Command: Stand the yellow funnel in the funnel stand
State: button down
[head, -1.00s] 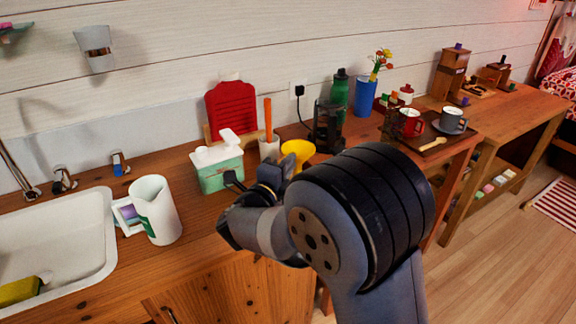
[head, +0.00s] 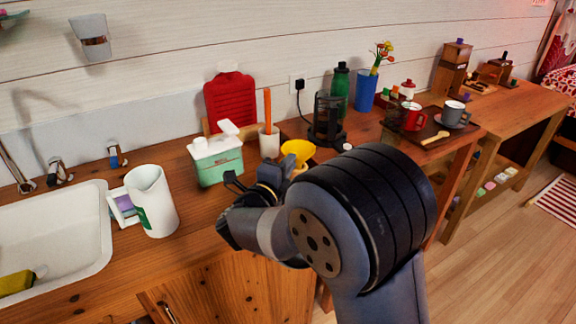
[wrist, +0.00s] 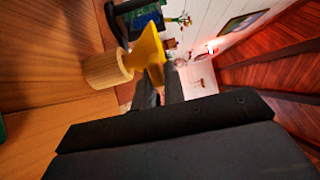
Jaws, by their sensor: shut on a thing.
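The yellow funnel (head: 297,150) is at the counter's back part, beyond my gripper, with its wide mouth up. In the wrist view the funnel (wrist: 149,50) is at the fingertips. A pale wooden cylinder, which looks like the funnel stand (wrist: 103,70), is directly beneath it on the counter. The funnel's narrow end is at the stand's top; how deep it sits I cannot tell. My gripper (head: 272,182) is shut on the funnel, and its fingers (wrist: 160,92) reach the funnel's side. In the head view my arm and gripper hide most of the stand.
A cup with an orange-handled tool (head: 269,143) and a green tin (head: 218,160) stand left of the funnel. A white pitcher (head: 152,200) stands by the sink (head: 90,250). The counter front between pitcher and gripper is clear.

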jog(key=shift+f+b, duration=0.6)
jog(key=shift+f, duration=0.1)
jog(key=c, duration=1.4)
grip_release()
jog(key=v, duration=1.1)
jog(key=shift+f, duration=0.1)
jog(key=shift+w, duration=0.1)
